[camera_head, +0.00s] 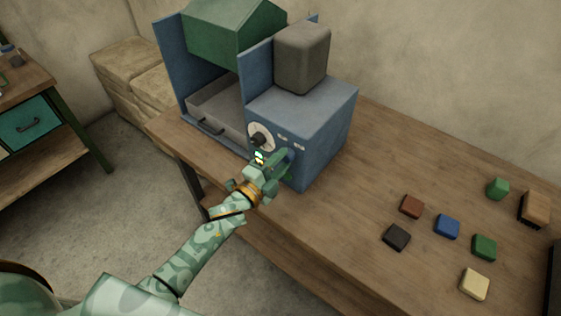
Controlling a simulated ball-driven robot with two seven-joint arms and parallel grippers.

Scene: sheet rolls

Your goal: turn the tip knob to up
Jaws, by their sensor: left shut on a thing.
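A blue machine (318,110) stands on the wooden table, with its control face towards me. A black knob on a pale round dial (260,137) shows on the left of that face. My left gripper (284,163) is at the lower right part of the face, right of and below that dial. It is shut on what seems to be the tip knob, which the fingers hide, so its setting cannot be read. My right gripper is out of view.
A green hopper (232,32) sits between blue side plates above a grey tray (216,106). A grey block (302,57) tops the machine. Several small coloured blocks, including a blue one (447,226), lie at right. The table between them and the machine is clear.

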